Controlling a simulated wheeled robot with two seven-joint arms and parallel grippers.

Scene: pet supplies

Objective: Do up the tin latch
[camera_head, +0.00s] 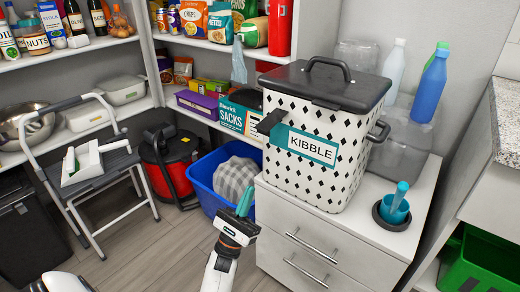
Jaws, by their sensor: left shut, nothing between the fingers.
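The kibble tin (318,165) stands upright on a white drawer cabinet. It is white with black diamonds and a teal KIBBLE label (304,146). Its dark lid (325,85) sits on top, with an arched handle. A dark part (270,122) juts from the tin's left side by the label; I cannot tell whether it is the latch or a side handle. Another dark loop (378,132) is on the right side. My left gripper (245,203) is shut and empty, low and left of the tin, in front of the cabinet and apart from the tin. My right gripper is not in view.
Bottles (430,85) and clear containers are behind. A blue basket (205,185), red vacuum (172,160) and step stool (95,185) are at left.

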